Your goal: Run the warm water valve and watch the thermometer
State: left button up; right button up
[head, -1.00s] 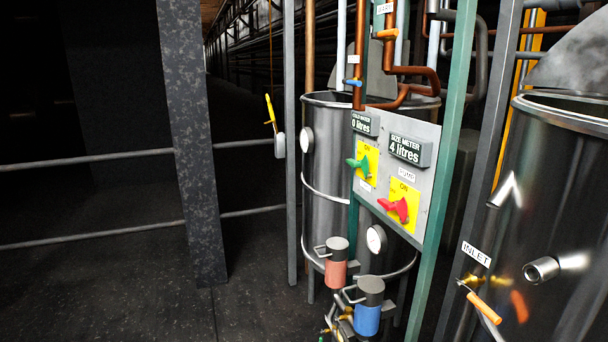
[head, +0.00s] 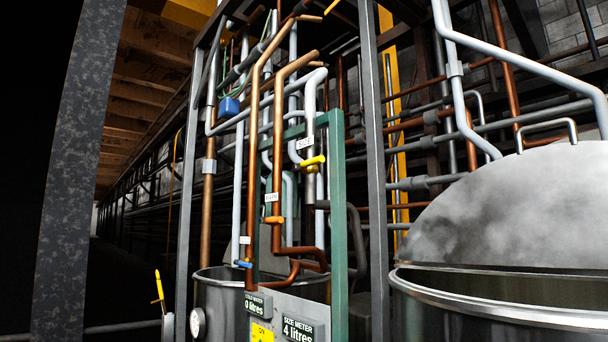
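An orange valve handle (head: 275,220) sits on a copper pipe just below a small white label (head: 272,197) that is too small to read surely. A blue handle (head: 243,264) is lower left on a neighbouring pipe, and a yellow handle (head: 313,160) is higher right. A round white dial gauge (head: 197,322), possibly the thermometer, is on the side of the middle steel tank (head: 212,290) at the bottom of the view; its reading is too small to tell. Neither of my grippers is in view.
The meter panel (head: 300,302) shows a cold meter (head: 262,303) at 0 litres and a size meter (head: 302,330) at 4 litres. Green and grey posts (head: 338,210) frame the pipes. A large lidded tank (head: 500,300) stands at right. A yellow-handled lever (head: 159,286) is at lower left.

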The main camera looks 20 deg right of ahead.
aim_at(275, 219)
jog(key=z, duration=0.45)
jog(key=j+z, duration=0.15)
jog(key=z, duration=0.3)
jog(key=j+z, duration=0.1)
jog(key=z, duration=0.35)
jog(key=i+j+z, duration=0.1)
jog(key=z, duration=0.75)
jog(key=k+j+z, duration=0.15)
jog(key=j+z, duration=0.2)
jog(key=k+j+z, duration=0.15)
jog(key=j+z, duration=0.2)
jog(key=k+j+z, duration=0.25)
jog(key=j+z, duration=0.15)
